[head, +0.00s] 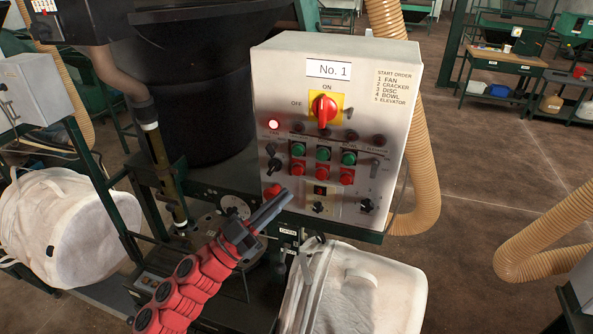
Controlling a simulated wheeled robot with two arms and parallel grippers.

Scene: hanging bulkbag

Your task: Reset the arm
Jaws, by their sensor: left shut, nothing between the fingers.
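My left arm, with red links, comes in from the bottom left. Its left gripper (272,207) is shut and empty, in front of the lower left part of the grey control box (375,80) marked No. 1. The box has a red rotary switch (323,108) on a yellow plate, turned toward ON. A lit lamp (273,124) glows at the left. Green and red push buttons sit in rows below. A red button (271,190) shows just beside the gripper; I cannot tell if they touch. My right gripper is not in view.
A white bulk bag (65,222) hangs at the left. Tan ribbed hoses (422,180) run at the right. A dark machine drum (200,90) stands behind. Open floor (490,160) lies to the right.

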